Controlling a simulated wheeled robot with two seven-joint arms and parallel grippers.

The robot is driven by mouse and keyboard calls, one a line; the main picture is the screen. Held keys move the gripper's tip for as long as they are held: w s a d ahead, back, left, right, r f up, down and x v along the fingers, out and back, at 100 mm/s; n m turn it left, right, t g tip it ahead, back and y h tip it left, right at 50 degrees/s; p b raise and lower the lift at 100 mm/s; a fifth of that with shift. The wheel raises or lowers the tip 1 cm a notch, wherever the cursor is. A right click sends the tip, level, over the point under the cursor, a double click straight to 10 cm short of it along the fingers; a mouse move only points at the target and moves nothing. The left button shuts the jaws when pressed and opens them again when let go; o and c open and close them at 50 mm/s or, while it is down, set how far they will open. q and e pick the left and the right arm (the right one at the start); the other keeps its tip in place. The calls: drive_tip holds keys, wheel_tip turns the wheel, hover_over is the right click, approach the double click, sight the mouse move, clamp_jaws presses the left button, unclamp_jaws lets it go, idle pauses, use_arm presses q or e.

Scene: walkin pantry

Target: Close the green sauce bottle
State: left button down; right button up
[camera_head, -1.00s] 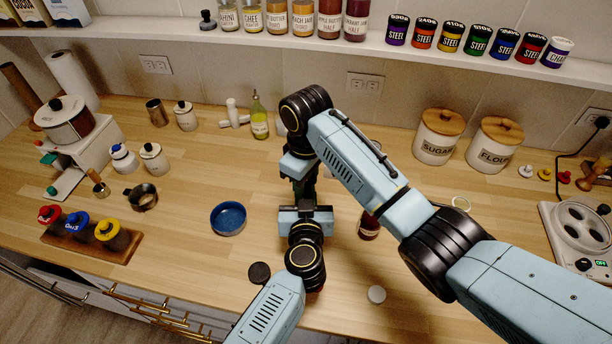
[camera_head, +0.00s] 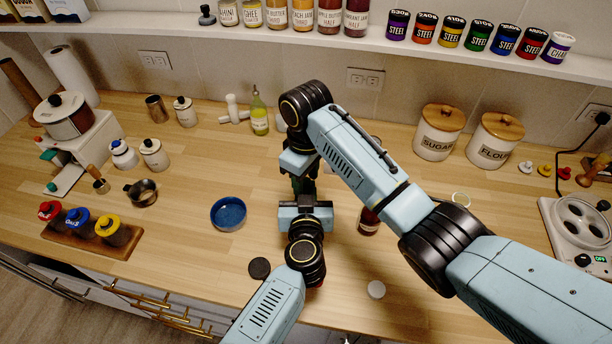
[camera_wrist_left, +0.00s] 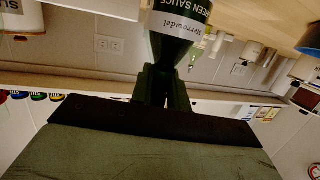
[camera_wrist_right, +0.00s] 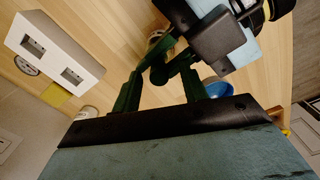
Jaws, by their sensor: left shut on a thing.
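The green sauce bottle (camera_wrist_left: 180,35) shows in the left wrist view, dark with a white label, narrowing toward my left fingers. My left gripper (camera_wrist_left: 165,85) is shut at its narrow end. In the head view the bottle is hidden behind my arms. My right gripper (camera_wrist_right: 163,85) has its dark green fingers apart, close to my left gripper, which shows above it in the right wrist view. I see no cap between the right fingers. A black disc (camera_head: 260,268) and a white disc (camera_head: 376,289) lie near the counter's front edge; I cannot tell whose lids they are.
A reddish bottle (camera_head: 369,222) stands right of my grippers, partly behind my right arm. A blue bowl (camera_head: 228,214) is to their left. A yellow-green bottle (camera_head: 259,115) and the sugar canister (camera_head: 438,133) stand near the wall. The counter between bowl and grippers is clear.

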use_arm(q)
drive_tip(key=shift+s+a+f, duration=0.1)
drive_tip(key=shift+s+f, duration=0.05)
drive_tip(key=shift+f, duration=0.2)
use_arm(e)
wheel_tip(320, 180, up, 8)
drive_tip(key=shift+w+r, duration=0.1)
drive_tip(key=shift+r, duration=0.15)
drive_tip(key=shift+s+r, duration=0.2)
drive_tip(key=shift+r, duration=1.55)
use_arm(q)
drive_tip(key=c, duration=1.5)
unclamp_jaws()
drive_tip(key=shift+o, duration=1.1)
drive_tip(key=shift+r, duration=0.2)
use_arm(e)
drive_tip(key=shift+w, duration=0.1)
